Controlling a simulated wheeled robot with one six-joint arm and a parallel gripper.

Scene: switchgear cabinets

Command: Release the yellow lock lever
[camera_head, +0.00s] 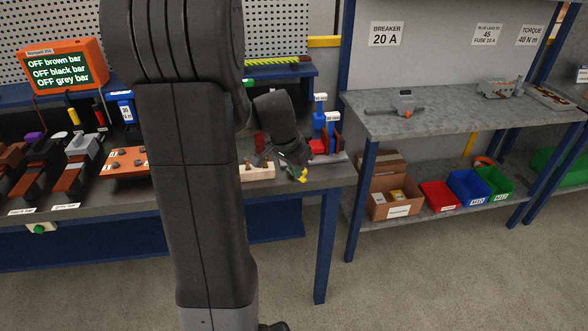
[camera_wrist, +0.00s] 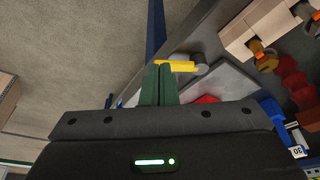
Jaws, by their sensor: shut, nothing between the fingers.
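The yellow lock lever (camera_wrist: 182,67) shows in the wrist view just beyond my fingertips. Its right end meets a round grey pivot (camera_wrist: 200,62) at the edge of a grey plate (camera_wrist: 222,88). My gripper (camera_wrist: 159,67) has its two green fingers shut together and empty. Their tips overlap the lever's left part in the picture; I cannot tell whether they touch it. In the head view, my gripper (camera_head: 290,162) points down at the bench's right end, and a bit of the yellow lever (camera_head: 302,177) shows at its tip. My arm hides part of the bench.
A red part (camera_head: 319,147) and blue parts (camera_head: 320,117) stand right behind my gripper. A pale wooden block (camera_head: 258,172) lies to its left. A shelf unit (camera_head: 460,115) with bins stands to the right. The floor (camera_head: 420,280) in front is clear.

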